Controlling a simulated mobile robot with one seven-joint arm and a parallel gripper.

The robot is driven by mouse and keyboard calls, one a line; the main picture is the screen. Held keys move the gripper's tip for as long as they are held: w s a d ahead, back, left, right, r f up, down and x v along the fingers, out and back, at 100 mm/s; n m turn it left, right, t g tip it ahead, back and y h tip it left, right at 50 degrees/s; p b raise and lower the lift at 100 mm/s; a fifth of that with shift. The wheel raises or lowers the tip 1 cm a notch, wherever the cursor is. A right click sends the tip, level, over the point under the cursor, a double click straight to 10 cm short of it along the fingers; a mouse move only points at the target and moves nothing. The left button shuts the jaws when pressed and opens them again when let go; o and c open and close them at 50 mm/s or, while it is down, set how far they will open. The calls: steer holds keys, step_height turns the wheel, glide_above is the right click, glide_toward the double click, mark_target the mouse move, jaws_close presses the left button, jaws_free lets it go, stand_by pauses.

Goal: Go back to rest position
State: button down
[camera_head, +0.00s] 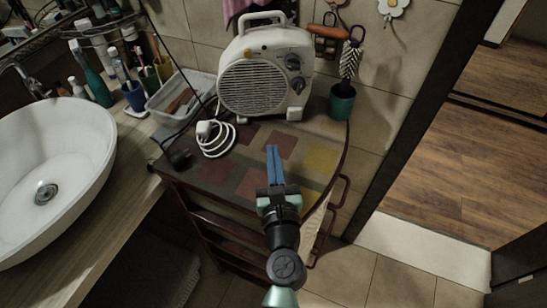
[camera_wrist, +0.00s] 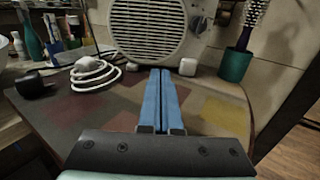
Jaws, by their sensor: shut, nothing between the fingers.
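My gripper (camera_head: 274,164) has two long blue fingers pressed together, with nothing between them. In the head view it reaches from the bottom centre over the tiled top of a small cabinet (camera_head: 243,182). In the wrist view the shut fingers (camera_wrist: 161,98) point toward the front of a white fan heater (camera_wrist: 150,32). The heater stands at the back of the cabinet top, apart from the fingertips in the head view (camera_head: 262,78). The gap between the fingers and the cabinet top is hard to judge.
A coiled white cable and plug (camera_head: 214,137) lie left of my gripper. A green cup with a brush (camera_head: 342,103) stands right of the heater. A white basin (camera_head: 50,170) and a clear tray (camera_head: 183,98) are left. Open floor (camera_head: 400,275) lies right.

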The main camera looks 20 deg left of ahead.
steer(key=shift+s+d+f, duration=0.1)
steer(key=shift+s+f, duration=0.05)
steer(key=w+d+r+n+t, duration=0.1)
steer(key=d+r+n+t, duration=0.1)
steer(key=r+n, duration=0.95)
steer(key=w+d+r+n+t, duration=0.2)
steer(key=r+n, duration=0.4)
steer(key=r, duration=1)
steer(key=s+d+r+n+t+h, duration=0.2)
steer(key=s+d+r+n, duration=0.1)
steer(key=r, duration=0.5)
steer(key=s+d+r+n+t+h, duration=0.3)
steer(key=s+d+r+n, duration=0.1)
steer(key=r, duration=0.4)
steer(key=s+d+r+n+t+h, duration=0.2)
steer(key=s+d+r+n+h, duration=0.1)
steer(key=s+r+n, duration=0.3)
step_height(320, 180, up, 2)
steer(key=shift+s+d+r+t, duration=0.15)
steer(key=shift+d+r+t, duration=0.15)
steer(key=shift+d, duration=0.25)
